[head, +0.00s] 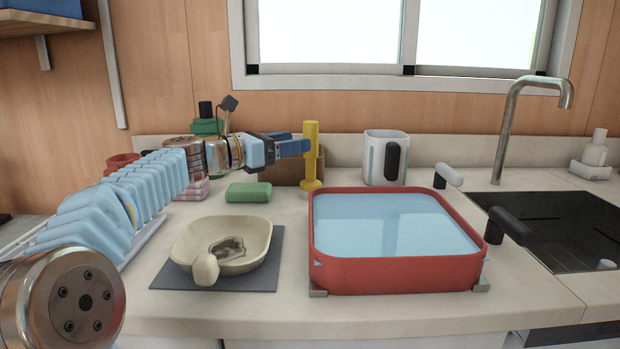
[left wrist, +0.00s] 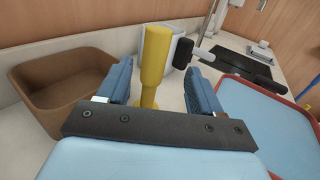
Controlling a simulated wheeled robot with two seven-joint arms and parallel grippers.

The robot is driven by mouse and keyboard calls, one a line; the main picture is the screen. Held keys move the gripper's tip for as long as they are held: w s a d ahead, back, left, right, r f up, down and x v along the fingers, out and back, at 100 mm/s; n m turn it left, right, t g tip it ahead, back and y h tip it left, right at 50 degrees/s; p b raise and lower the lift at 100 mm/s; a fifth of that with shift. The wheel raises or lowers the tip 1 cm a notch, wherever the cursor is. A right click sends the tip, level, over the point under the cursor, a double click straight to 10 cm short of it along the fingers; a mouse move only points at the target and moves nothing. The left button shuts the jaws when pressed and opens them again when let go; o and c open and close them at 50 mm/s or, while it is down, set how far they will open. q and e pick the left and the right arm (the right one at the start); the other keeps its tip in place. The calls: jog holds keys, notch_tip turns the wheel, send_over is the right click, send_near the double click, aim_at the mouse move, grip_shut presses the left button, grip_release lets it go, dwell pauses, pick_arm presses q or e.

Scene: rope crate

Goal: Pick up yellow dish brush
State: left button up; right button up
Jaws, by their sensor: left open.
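The yellow dish brush (head: 311,150) stands upright on the counter behind the red-rimmed basin, bristle end down. My left gripper (head: 299,146) is at the upper part of its handle. In the left wrist view, the brush (left wrist: 155,62) stands between the two blue fingers of my left gripper (left wrist: 160,88). The fingers are open, with gaps visible on both sides of the handle. My right gripper is not in view.
A red basin (head: 393,276) of water stands in front of the brush. A brown container (left wrist: 30,97) is left of it, a white pitcher (head: 375,160) right. A green sponge (head: 248,192) and a beige bowl (head: 190,243) on a grey mat lie nearer. The sink (head: 560,222) is at right.

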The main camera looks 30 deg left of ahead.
aim_at(316, 135)
pick_arm(q)
jog(key=x, duration=0.2)
jog(key=p+x, duration=0.1)
jog(key=x, duration=0.2)
jog(key=p+x, duration=0.1)
jog(key=x, duration=0.1)
jog(key=shift+w+a+r, duration=0.15)
jog(key=shift+w+a, duration=0.05)
jog(key=shift+w, duration=0.2)
jog(key=shift+w+d, duration=0.1)
jog(key=shift+w, duration=0.1)
grip_shut()
